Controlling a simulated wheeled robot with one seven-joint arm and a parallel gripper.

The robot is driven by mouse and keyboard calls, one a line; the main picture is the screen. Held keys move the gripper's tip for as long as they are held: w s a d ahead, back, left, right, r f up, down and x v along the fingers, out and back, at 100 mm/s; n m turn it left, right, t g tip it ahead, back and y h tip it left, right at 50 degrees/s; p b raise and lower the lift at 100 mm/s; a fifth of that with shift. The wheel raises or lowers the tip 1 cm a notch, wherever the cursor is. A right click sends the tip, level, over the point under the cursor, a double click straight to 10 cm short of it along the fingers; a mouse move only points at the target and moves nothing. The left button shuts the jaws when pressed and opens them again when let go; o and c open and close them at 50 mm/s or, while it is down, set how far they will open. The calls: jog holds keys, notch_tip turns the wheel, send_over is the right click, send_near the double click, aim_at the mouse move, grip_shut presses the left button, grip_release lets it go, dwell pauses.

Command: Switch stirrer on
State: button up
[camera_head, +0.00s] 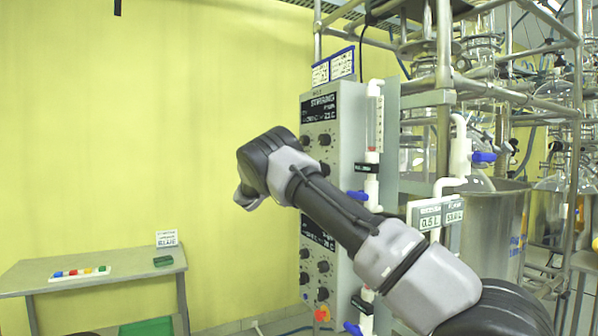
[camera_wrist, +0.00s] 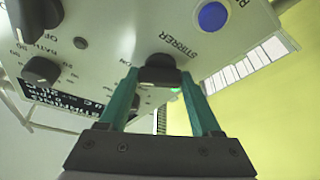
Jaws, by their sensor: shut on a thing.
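In the wrist view, the stirrer knob (camera_wrist: 159,66) is a black knob on a light grey control panel, beside the printed word STIRRER. My gripper (camera_wrist: 160,78) has teal fingers, one on each side of this knob, and is shut on it. A small green light shows just beside the knob, between the fingers. In the head view, the control cabinet (camera_head: 318,155) stands upright behind my arm; the gripper and the gripped knob are hidden there.
In the wrist view, a blue round button (camera_wrist: 212,16) and other black knobs (camera_wrist: 42,72) lie near my fingers. In the head view, a pipe with blue valves (camera_head: 371,175) and a metal reactor frame (camera_head: 445,60) stand right; a table (camera_head: 100,283) stands left.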

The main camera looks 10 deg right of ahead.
jog(key=shift+f, duration=0.1)
dwell(0.3)
jog(key=o, duration=1.4)
jog(key=shift+a, duration=0.15)
jog(key=v, duration=1)
jog(key=shift+s+a+f, duration=0.1)
jog(key=shift+a+f, duration=0.1)
jog(key=shift+a, duration=0.05)
